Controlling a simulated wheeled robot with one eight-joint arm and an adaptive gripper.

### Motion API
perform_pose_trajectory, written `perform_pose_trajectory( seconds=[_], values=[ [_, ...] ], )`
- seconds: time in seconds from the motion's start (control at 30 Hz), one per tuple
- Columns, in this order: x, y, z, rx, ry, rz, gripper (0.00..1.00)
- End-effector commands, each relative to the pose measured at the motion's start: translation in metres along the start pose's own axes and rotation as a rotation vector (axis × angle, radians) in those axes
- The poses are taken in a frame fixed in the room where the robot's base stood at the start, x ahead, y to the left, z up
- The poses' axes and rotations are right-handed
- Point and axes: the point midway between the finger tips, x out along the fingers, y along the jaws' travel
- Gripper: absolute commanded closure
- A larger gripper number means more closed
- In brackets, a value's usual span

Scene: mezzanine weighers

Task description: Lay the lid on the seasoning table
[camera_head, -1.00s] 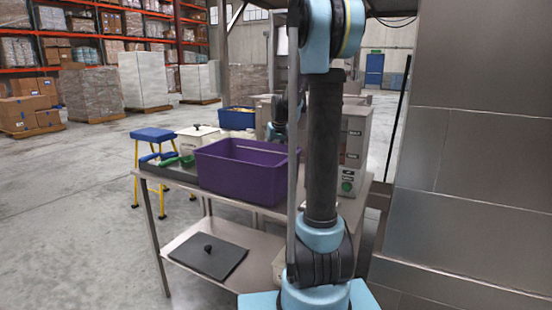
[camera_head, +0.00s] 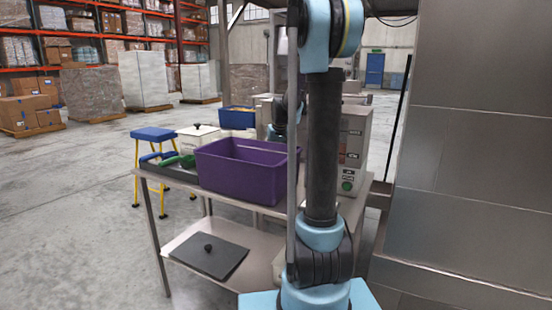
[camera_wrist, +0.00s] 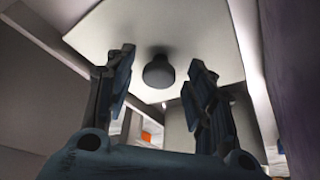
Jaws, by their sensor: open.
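In the wrist view a pale flat lid (camera_wrist: 190,28) with a dark round knob (camera_wrist: 158,72) fills the upper middle. My gripper (camera_wrist: 161,60) is open, its two fingers on either side of the knob, with gaps visible on both sides. In the head view my gripper is hidden behind my arm and the purple bin. A white box with a pale lid and dark knob (camera_head: 198,130) stands behind the steel table (camera_head: 150,176); I cannot tell if it is the same lid. A dark grey lid (camera_head: 209,256) with a black knob lies flat on the table's lower shelf.
A purple bin (camera_head: 242,180) stands on the table, with a green scoop (camera_head: 187,160) in a dark tray to its left. A weigher with a green button (camera_head: 353,150) stands at right. A blue crate (camera_head: 237,118) and blue-yellow stool (camera_head: 154,134) are behind. Floor at left is clear.

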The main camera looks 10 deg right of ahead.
Motion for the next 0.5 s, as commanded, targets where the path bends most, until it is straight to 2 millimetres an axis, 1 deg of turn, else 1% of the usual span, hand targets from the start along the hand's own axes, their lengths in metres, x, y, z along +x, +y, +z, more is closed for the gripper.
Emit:
perform_pose_trajectory(
  seconds=[0.17,0.5],
  values=[
    [-0.022,0.000,0.001,0.000,0.000,0.000,0.50],
    [-0.083,0.001,0.001,0.001,0.000,0.000,0.50]
  ],
)
